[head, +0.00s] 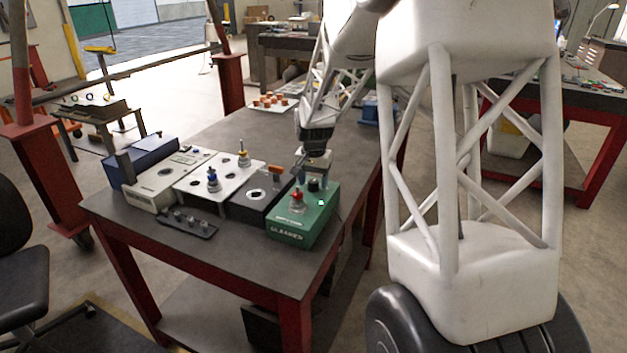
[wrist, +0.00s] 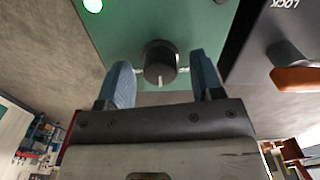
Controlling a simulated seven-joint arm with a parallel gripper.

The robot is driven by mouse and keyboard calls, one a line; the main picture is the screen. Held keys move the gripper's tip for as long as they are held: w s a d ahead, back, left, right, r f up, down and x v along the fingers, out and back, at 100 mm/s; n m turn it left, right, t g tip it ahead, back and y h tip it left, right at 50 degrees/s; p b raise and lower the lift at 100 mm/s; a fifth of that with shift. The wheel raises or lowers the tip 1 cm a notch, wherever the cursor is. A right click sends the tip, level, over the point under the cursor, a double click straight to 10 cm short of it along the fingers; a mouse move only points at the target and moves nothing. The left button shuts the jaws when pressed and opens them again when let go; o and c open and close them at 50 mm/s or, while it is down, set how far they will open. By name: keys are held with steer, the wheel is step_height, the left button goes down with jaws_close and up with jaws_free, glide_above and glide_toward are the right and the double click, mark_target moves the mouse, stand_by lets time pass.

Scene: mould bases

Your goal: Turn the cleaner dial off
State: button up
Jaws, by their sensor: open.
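The cleaner (head: 302,226) is a green box at the near right end of a row of devices on the table. Its black dial (head: 313,184) is on top, beside a red-topped part (head: 297,196). A green light (head: 321,203) is lit on the box, and the light also shows in the wrist view (wrist: 93,5). My gripper (head: 310,168) is over the back of the cleaner. In the wrist view my gripper (wrist: 163,82) is open, with one blue fingertip on each side of the dial (wrist: 160,64). Gaps show between the fingertips and the dial.
Left of the cleaner stand a dark box with an orange handle (head: 276,171), white units with blue and yellow knobs, and a blue box (head: 141,158). A black tray (head: 190,226) lies in front. Bare table (head: 225,135) lies behind the row.

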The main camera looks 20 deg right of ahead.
steer(key=shift+c, duration=0.2)
steer(key=c, duration=0.9)
steer(key=shift+n, duration=0.3)
steer(key=n, duration=1.1)
steer(key=o, duration=0.9)
